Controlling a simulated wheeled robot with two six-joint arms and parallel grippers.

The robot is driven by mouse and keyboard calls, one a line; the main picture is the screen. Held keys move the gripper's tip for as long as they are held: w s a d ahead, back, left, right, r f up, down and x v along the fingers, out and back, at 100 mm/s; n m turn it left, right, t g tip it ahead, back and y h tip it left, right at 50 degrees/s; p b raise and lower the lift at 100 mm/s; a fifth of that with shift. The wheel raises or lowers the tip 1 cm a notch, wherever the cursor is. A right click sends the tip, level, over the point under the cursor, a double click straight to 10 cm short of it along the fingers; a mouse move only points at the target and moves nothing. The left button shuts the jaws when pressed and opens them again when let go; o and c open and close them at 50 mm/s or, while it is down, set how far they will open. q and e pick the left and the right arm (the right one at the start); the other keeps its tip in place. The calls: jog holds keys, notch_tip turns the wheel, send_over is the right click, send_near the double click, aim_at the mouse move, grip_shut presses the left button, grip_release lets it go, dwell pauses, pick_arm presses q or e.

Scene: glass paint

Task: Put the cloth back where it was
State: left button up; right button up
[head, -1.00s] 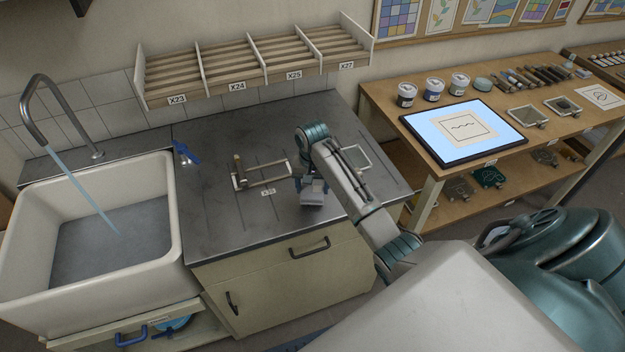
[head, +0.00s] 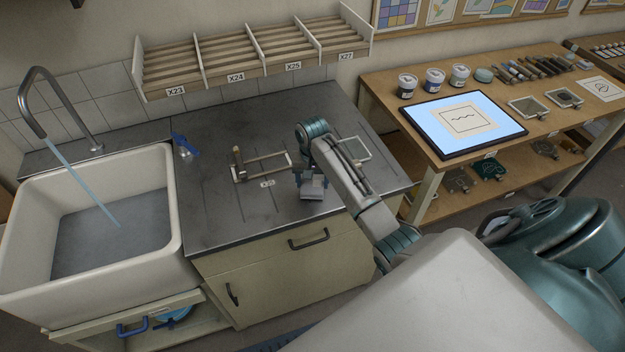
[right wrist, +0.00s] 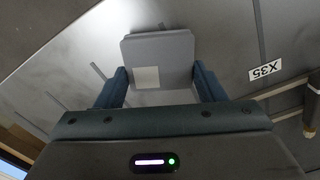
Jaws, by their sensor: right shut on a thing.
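A flat grey pad with rounded corners and a pale square patch, apparently the folded cloth (right wrist: 158,52), is between the fingers of my right gripper (right wrist: 158,88). In the head view the cloth (head: 312,191) shows small below my right gripper (head: 311,178), over the front right part of the dark counter. My right gripper is shut on it. I cannot tell whether the cloth touches the counter. My left gripper is not in view.
The dark counter (head: 215,215) bears a label X35 (head: 267,183), a wooden-handled frame (head: 262,167) and another pale frame (head: 357,150). A sink (head: 172,205) with running water is left. A blue object (head: 184,144) lies beside it. Slatted racks (head: 225,68) hang behind.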

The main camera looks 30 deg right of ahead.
jog(key=shift+f, duration=0.45)
dwell(0.8)
jog(key=o, duration=0.9)
jog(key=shift+o, duration=0.2)
notch_tip(320, 180, up, 7)
jog(key=b, duration=0.2)
jog(key=shift+w+b, duration=0.1)
jog(key=shift+b, duration=0.2)
notch_tip(320, 180, up, 4)
jog(key=p, duration=0.2)
jog(key=shift+f+p, duration=0.1)
jog(key=shift+p, duration=0.25)
jog(key=shift+f, duration=0.1)
